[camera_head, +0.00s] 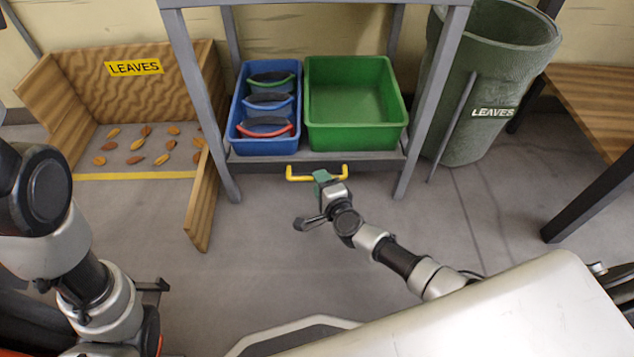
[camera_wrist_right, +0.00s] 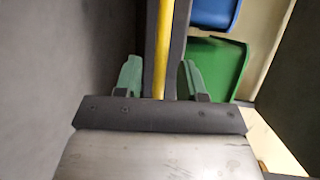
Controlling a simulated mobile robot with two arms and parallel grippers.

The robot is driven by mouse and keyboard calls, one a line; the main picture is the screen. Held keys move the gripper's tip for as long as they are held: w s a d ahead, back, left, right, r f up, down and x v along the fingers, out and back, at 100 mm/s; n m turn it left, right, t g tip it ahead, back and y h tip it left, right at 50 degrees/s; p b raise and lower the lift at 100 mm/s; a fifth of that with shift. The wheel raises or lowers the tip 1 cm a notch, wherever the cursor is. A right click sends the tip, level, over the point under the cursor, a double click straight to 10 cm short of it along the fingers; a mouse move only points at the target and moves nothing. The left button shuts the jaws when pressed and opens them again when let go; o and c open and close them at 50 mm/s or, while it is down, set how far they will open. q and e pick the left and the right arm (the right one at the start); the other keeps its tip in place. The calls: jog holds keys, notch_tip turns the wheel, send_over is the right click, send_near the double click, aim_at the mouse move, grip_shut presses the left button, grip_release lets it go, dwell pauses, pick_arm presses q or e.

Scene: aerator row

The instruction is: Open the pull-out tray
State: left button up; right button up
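The pull-out tray (camera_head: 258,167) is the dark low shelf in the grey metal frame, with its front about level with the frame's front legs. A yellow bar handle (camera_head: 299,178) is fixed to the tray's front; it also runs up the middle of the right wrist view (camera_wrist_right: 161,50). My right gripper (camera_head: 322,177) is at the handle. Its green fingertips (camera_wrist_right: 160,80) stand apart on either side of the yellow bar, with gaps visible. My left arm shows at the left of the head view, but its fingers cannot be made out.
A blue bin (camera_head: 267,148) with several handled items and an empty green bin (camera_head: 356,136) stand on the tray. A wooden leaf bay (camera_head: 203,200) is left; a green leaf barrel (camera_head: 470,140) is right. Floor before the tray is clear except for my arm.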

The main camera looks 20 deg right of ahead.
jog(key=shift+b+x, duration=0.45)
jog(key=shift+x, duration=0.9)
grip_shut()
